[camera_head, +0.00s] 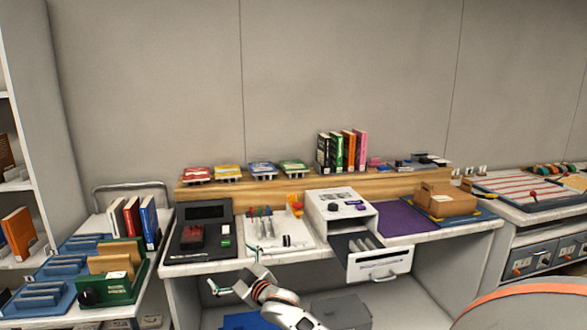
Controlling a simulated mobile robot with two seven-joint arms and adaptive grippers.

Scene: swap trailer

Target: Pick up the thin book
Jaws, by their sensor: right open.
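Several upright books (348,150) in black, green, orange and pink stand together on the wooden ledge at the back. More upright books, white, red and blue (150,222), stand on the cart at the left. An orange book (18,233) leans on the shelf at the far left. I cannot tell which one is the thin book. My right gripper (233,270) is open and empty in front of the desk's front edge, low in the view and well away from all these books. My left gripper is not in view.
The desk holds a black device (205,212), a white box-shaped machine (340,206) with an open drawer (380,264), and a cardboard box (445,199). Small coloured packs line the wooden ledge (240,191). The purple mat (400,218) looks mostly clear. A rounded grey shape with an orange band fills the lower right corner.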

